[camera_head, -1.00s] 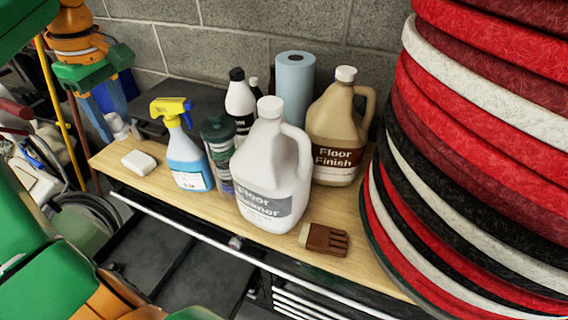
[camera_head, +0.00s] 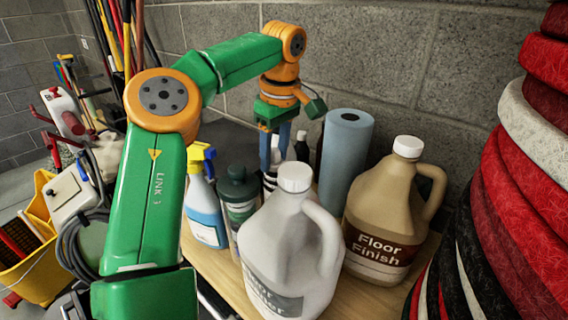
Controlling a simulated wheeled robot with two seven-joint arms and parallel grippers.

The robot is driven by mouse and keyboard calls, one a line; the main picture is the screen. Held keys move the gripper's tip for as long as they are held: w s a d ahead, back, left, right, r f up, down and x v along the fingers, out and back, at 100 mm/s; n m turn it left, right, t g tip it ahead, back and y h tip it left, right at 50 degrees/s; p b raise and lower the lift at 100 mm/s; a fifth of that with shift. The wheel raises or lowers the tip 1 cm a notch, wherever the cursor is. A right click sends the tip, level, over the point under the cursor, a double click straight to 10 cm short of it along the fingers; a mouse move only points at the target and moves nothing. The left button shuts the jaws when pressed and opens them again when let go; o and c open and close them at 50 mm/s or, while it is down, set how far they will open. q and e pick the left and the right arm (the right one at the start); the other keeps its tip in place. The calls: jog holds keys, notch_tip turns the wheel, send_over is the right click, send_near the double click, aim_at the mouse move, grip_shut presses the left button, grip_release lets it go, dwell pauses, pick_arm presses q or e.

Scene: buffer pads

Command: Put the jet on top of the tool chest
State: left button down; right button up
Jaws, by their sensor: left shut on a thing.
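My left gripper (camera_head: 274,150) is at the back of the tool chest, pointing down with its blue fingers close together. A white bottle (camera_head: 271,180) with dark markings is right below and between the fingers, and they look shut on its top. Its base is hidden behind the green bottle and the white jug. No label reading jet can be made out. The tool chest's wooden top (camera_head: 358,303) carries the bottles; its left end is hidden by my left arm. My right gripper is not in view.
A white floor cleaner jug (camera_head: 290,245), a floor finish jug (camera_head: 385,215), a blue paper roll (camera_head: 345,165), a dark green bottle (camera_head: 238,195) and a blue spray bottle (camera_head: 203,205) crowd the top. Red, white and black pads (camera_head: 530,170) are stacked at right. A yellow bucket (camera_head: 35,265) stands at left.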

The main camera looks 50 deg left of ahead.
pick_arm(q)
jog(key=f, duration=1.9)
jog(key=shift+w, duration=0.4)
jog(key=shift+f, duration=0.2)
jog(key=shift+c, duration=1.8)
grip_release()
jog(key=shift+r, duration=0.1)
notch_tip(320, 180, up, 12)
jog(key=d, duration=0.1)
jog(key=shift+d, duration=0.2)
jog(key=shift+r, duration=0.1)
